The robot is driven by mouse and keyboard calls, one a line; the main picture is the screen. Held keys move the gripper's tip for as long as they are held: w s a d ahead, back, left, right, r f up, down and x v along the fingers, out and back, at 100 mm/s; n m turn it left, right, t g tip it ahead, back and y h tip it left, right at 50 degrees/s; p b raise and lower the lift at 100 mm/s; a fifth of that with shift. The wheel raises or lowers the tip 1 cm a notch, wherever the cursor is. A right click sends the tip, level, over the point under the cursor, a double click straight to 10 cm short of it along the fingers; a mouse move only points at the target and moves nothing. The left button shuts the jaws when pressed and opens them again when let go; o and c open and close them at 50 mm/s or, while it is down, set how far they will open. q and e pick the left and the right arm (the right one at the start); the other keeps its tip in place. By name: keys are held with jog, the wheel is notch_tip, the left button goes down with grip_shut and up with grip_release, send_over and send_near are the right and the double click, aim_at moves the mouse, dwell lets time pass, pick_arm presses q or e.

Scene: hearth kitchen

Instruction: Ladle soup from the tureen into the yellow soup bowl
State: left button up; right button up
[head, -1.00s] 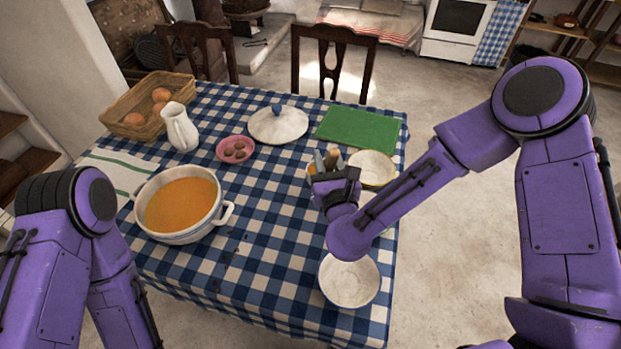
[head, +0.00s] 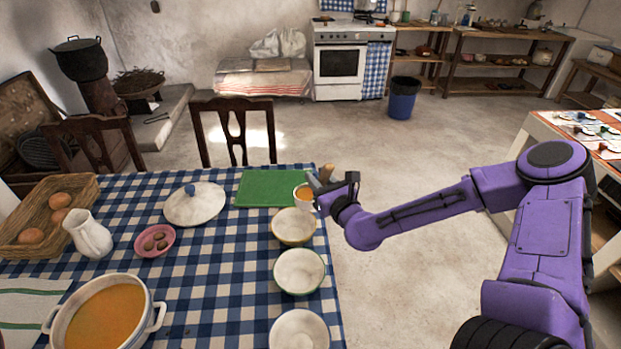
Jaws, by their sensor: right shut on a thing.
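The white two-handled tureen (head: 105,318) of orange soup stands at the lower left of the table, uncovered. Three bowls line the table's right edge; the far one, with a yellowish rim, is the yellow soup bowl (head: 294,232). It looks empty. My right gripper (head: 327,188) is shut on the ladle, whose wooden handle end (head: 326,173) sticks up. The ladle's cup (head: 303,193) shows orange soup and hangs just beyond the yellow bowl in the picture, apparently above the table; its exact height is unclear. My left gripper is out of view.
A middle bowl (head: 299,271) and a near bowl (head: 299,331) stand in front. A green board (head: 266,188), white lid (head: 195,205), pink dish (head: 155,241), white jug (head: 88,235) and egg basket (head: 40,215) are on the table. Open floor lies right of it.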

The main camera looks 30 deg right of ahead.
jog(key=shift+f+b, duration=0.65)
jog(key=shift+f, duration=0.3)
jog(key=shift+a+f, duration=0.1)
jog(key=shift+a, duration=0.05)
jog(key=a+f+n+b, duration=1.3)
jog(key=f+n, duration=0.1)
jog(key=n, duration=0.5)
jog(key=shift+w+a+n, duration=0.3)
jog(key=shift+w+a, duration=0.05)
jog(key=shift+w, duration=0.1)
dwell(0.6)
